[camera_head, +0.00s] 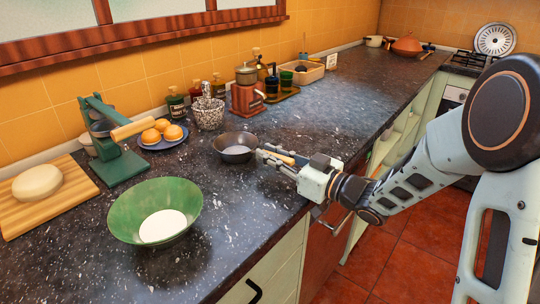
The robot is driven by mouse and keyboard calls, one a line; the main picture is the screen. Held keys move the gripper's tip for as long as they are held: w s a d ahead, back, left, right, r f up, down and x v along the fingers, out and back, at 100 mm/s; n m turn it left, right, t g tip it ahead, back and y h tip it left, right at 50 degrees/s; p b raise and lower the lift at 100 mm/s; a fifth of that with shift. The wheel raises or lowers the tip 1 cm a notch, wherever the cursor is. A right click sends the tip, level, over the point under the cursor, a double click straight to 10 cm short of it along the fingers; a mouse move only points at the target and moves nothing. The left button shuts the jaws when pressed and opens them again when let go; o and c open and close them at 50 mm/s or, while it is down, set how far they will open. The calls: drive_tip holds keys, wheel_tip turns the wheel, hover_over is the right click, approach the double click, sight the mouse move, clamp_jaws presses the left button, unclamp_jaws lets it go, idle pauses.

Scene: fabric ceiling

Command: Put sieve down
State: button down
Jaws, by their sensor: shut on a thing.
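The sieve (237,148) is a dark round pan-like bowl near the middle of the counter. Its short wooden handle points right, toward my arm. My gripper (268,155) is shut on this handle, and the fingers partly hide it. The sieve looks level and very close to the dark speckled counter (215,243). I cannot tell whether it touches the surface.
A green bowl (124,218) with white contents stands front left. A green press (120,165), a blue plate (150,145) with orange fruit, a speckled cup (208,115) and a red grinder (245,98) stand behind.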

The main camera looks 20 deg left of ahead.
sight(294, 164)
drive_tip(key=shift+f, duration=0.1)
drive_tip(key=shift+f, duration=0.15)
drive_tip(key=c, duration=1.8)
unclamp_jaws()
drive_tip(key=shift+c, duration=0.2)
drive_tip(key=shift+r, duration=0.4)
drive_tip(key=p+v, duration=0.1)
drive_tip(key=v, duration=1.1)
drive_tip(key=shift+f, duration=0.15)
drive_tip(key=shift+w, duration=0.15)
